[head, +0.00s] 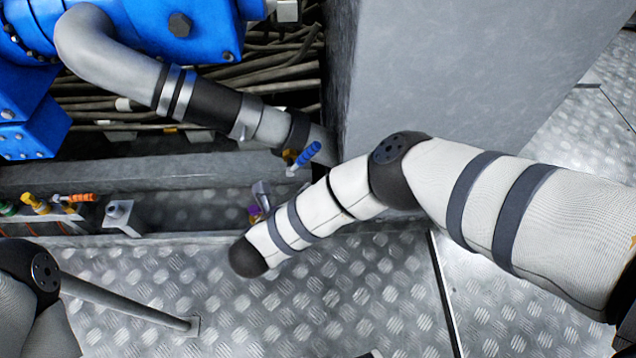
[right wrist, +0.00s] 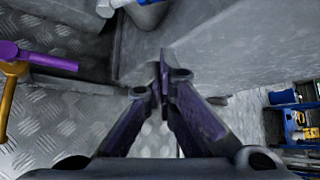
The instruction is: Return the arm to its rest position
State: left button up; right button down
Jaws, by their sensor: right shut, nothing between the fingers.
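My right arm (head: 340,195) comes in from the right in the head view, bent at a black joint, with its lower end over the tread-plate floor. My right gripper (right wrist: 163,85) shows in the right wrist view with its two dark purplish fingers closed together and nothing between them. In the head view the gripper is mostly or wholly hidden behind the arm. Part of my left arm (head: 30,285) shows at the lower left. My left gripper is out of view.
A purple-handled valve (right wrist: 38,58) stands left of the right gripper. A blue-handled valve (head: 305,158) sits by the pipe (head: 205,103), and an orange-handled valve (head: 75,198) at left. A grey block (head: 440,80) rises behind my right arm. Blue shelving (right wrist: 297,118) stands farther right.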

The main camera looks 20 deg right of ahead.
jog(key=shift+s+a+r, duration=0.3)
jog(key=shift+s+a, duration=0.25)
jog(key=shift+a, duration=0.2)
jog(key=shift+r, duration=0.1)
